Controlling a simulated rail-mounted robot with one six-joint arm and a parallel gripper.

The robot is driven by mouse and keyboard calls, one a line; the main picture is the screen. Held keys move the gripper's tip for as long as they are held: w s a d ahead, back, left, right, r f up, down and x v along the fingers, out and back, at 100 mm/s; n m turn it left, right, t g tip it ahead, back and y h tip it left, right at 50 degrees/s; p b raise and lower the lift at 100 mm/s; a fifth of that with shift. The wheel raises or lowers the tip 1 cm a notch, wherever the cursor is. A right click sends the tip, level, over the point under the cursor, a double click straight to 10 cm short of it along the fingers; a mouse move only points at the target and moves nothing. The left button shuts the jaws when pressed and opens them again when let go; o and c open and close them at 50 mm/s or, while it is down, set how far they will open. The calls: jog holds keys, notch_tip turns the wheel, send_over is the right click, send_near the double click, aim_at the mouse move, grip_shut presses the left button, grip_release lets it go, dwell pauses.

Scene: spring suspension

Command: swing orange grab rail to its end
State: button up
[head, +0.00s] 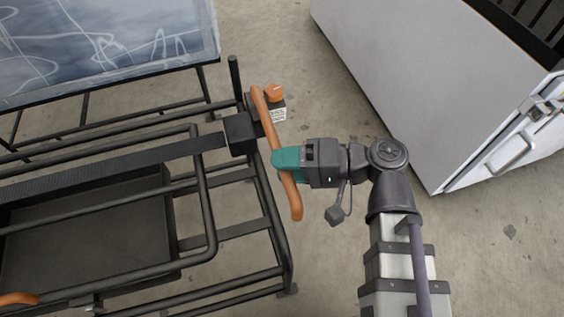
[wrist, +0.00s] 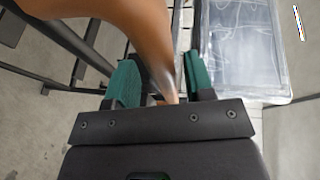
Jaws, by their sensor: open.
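The orange grab rail (head: 273,130) is a curved bar at the right end of the black tubular frame. It runs from beside a black block down to a free lower end. My gripper (head: 278,160) has teal fingers at the lower half of the rail. In the wrist view the rail (wrist: 145,35) passes between the two teal fingers of my gripper (wrist: 157,82). The fingers are open, one on each side of the rail. Whether either finger touches it I cannot tell. In the head view the fingers cover part of the rail.
The black frame (head: 205,200) with a tray (head: 90,225) fills the left. An orange knob (head: 275,92) sits by the rail's top. A second orange piece (head: 18,299) is at bottom left. A white cabinet (head: 430,90) stands at right, with bare floor between.

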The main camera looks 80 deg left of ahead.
jog(key=p+v, duration=0.1)
jog(key=v, duration=0.9)
jog(key=shift+p, duration=0.3)
